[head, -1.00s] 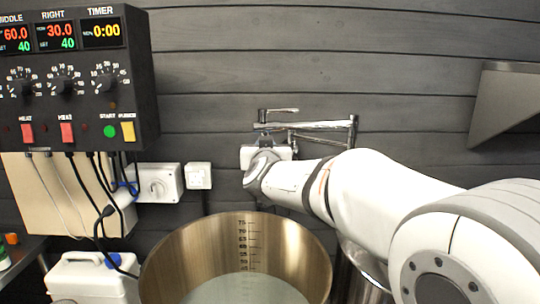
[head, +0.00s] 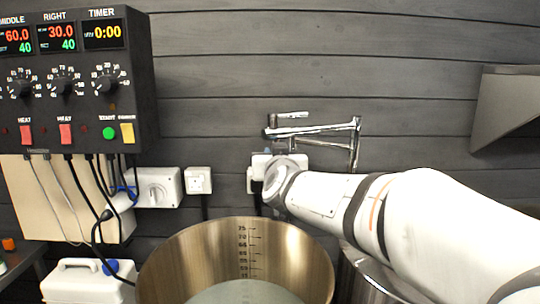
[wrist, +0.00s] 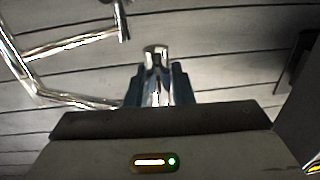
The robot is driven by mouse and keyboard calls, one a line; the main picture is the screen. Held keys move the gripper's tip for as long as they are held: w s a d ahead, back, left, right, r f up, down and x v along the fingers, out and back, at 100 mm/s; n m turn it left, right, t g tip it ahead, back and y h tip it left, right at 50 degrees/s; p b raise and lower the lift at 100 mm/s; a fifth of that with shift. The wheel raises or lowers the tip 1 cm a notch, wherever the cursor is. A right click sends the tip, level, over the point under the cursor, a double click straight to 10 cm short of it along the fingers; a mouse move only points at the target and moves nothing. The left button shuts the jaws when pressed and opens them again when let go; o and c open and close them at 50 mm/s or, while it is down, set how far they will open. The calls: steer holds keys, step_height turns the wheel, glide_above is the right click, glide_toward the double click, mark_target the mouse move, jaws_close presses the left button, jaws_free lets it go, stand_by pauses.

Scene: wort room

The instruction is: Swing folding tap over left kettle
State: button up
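The chrome folding tap (head: 318,129) is on the dark plank wall, its bars stretching left above my arm. It also shows in the wrist view (wrist: 75,100), its jointed bars at the left. My gripper (wrist: 158,82) has its two dark fingers on either side of an upright chrome piece, which appears to be the tap's spout end. In the head view my wrist largely hides the fingers. A large steel kettle (head: 165,262) with volume marks and pale liquid stands below and left of the gripper. A second kettle (head: 352,268) is partly hidden behind my arm.
A control box (head: 80,90) with displays and dials hangs at the upper left, cables below it. Wall sockets (head: 198,181) and a white canister (head: 85,282) are near the kettle. A steel hood (head: 508,108) juts out at the right.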

steer(key=o, duration=0.4)
steer(key=shift+a, duration=0.1)
steer(key=s, duration=0.2)
steer(key=s+d, duration=0.1)
steer(key=s, duration=0.4)
steer(key=shift+s+d, duration=0.2)
steer(key=shift+s, duration=0.2)
steer(key=shift+a+f, duration=0.1)
